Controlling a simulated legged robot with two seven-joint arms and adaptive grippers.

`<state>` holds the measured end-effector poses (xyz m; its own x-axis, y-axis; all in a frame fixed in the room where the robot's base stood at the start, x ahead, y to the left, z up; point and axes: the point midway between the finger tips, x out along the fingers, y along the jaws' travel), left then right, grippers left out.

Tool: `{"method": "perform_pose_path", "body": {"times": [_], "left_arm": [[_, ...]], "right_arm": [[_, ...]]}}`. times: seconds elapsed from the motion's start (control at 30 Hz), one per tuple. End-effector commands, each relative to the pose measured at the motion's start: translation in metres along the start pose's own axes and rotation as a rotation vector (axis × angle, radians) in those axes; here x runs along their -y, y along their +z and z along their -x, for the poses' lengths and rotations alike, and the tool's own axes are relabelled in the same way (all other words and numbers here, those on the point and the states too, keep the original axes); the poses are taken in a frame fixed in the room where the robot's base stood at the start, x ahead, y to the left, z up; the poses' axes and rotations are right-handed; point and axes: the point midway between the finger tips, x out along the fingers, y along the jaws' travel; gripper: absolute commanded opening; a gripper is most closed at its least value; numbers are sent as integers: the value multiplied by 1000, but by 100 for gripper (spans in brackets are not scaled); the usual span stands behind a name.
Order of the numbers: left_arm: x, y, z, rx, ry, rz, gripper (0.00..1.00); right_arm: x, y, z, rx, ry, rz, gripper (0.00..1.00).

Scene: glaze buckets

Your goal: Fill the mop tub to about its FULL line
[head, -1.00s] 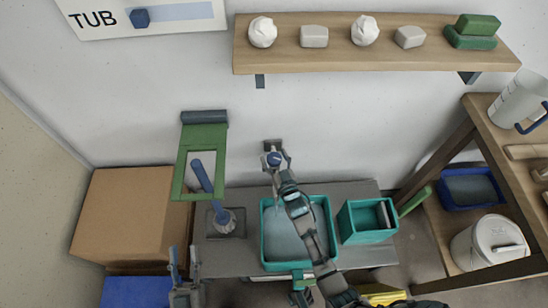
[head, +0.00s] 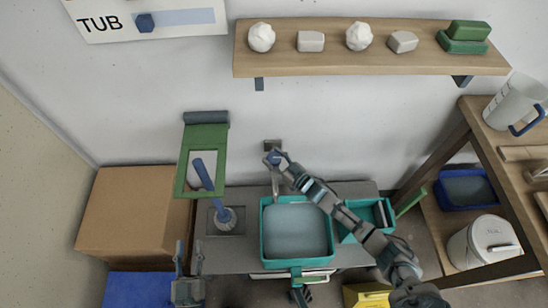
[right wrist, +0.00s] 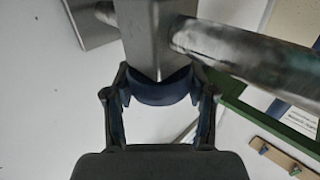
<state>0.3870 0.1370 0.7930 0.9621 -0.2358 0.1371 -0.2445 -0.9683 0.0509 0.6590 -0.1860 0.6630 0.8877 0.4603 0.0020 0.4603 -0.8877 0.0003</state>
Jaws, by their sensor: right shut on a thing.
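The teal mop tub (head: 327,252) sits on the grey bench under a wall tap (head: 275,186). A flat grey-blue surface shows inside it; no FULL line can be made out. My right gripper (head: 278,160) is at the tap's top, shut on its blue handle (head: 269,158). In the right wrist view the blue handle (right wrist: 160,90) lies between the fingers (right wrist: 160,106), below the grey metal tap body (right wrist: 152,35). My left gripper (head: 189,256) is raised left of the tub, fingers apart and empty.
A TUB sign (head: 184,18) with a blue marker hangs on the wall. A teal bucket (head: 348,238) stands right of the tub. A wooden shelf (head: 370,62) spans above; a rack (head: 480,118) stands right.

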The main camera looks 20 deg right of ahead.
Motion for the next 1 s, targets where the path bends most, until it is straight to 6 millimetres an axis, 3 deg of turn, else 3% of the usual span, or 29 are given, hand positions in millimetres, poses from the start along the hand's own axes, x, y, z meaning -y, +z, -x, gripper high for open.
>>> {"method": "perform_pose_path", "body": {"times": [0.43, 0.47, 0.53, 0.57, 0.87, 1.0], "left_arm": [[-2, -7, -1, -50, 3, 2, 39], [-2, -6, -1, -49, 3, 3, 39], [-2, -6, -2, -48, 3, 2, 39], [-2, -6, -2, -49, 3, 2, 39], [-1, -6, -2, -48, 2, 3, 39], [-2, -7, 0, -50, 2, 2, 39]], "right_arm": [[-2, -1, 1, -1, -43, -3, 21], [-2, -1, 1, -1, -43, -3, 61], [-2, -1, 1, -1, -43, -3, 78], [-2, -1, 1, -1, -43, -3, 82], [-2, 0, 2, 1, -42, -3, 82], [-2, 1, 13, 2, -42, -4, 82]]}}
